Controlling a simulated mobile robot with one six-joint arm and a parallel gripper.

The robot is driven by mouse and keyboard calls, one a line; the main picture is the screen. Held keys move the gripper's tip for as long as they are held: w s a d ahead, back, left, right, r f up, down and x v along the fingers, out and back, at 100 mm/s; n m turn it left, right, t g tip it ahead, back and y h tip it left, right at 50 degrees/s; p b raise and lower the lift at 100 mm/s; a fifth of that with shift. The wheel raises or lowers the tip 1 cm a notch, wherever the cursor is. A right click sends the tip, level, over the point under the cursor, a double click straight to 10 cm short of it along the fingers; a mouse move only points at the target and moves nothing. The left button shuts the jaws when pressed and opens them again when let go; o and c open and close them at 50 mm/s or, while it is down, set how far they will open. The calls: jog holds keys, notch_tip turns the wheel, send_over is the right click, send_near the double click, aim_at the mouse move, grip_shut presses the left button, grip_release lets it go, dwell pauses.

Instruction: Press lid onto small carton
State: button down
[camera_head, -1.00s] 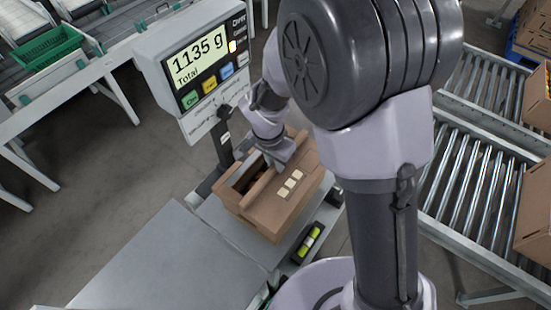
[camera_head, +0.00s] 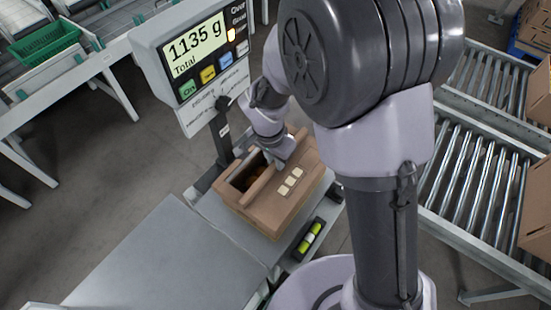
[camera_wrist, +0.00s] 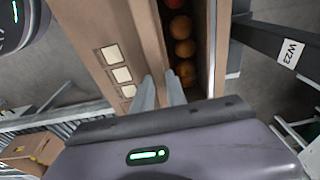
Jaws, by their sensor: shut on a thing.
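The small carton (camera_head: 233,196) is a brown cardboard box on the weighing scale's plate below the display. A brown lid panel (camera_head: 264,200) with three pale labels covers part of its top; it also shows in the wrist view (camera_wrist: 139,35). A slot beside the panel is open, with several orange-red tomatoes (camera_wrist: 180,27) visible inside. My gripper (camera_head: 283,158) is at the far part of the carton's top, shut on the lid's inner edge. In the wrist view its two fingers (camera_wrist: 161,92) straddle that edge next to the slot. The exact grip is partly hidden.
The scale display (camera_head: 196,48) reads 1135 g and stands close behind the carton. A yellow-green spirit level (camera_head: 309,238) lies beside it. A bare grey table (camera_head: 165,255) is at lower left. Roller conveyors (camera_head: 470,190) with cartons are at right. A green crate (camera_head: 45,45) is at upper left.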

jog(key=shift+f+b, duration=1.6)
jog(key=shift+b, duration=0.2)
dwell(0.4)
jog(key=c, duration=1.3)
grip_release()
jog(key=shift+o, duration=0.2)
jog(key=c, duration=0.3)
notch_tip(320, 180, up, 8)
jog(key=p, duration=0.5)
jog(key=shift+r+p, duration=0.1)
jog(key=shift+p, duration=0.2)
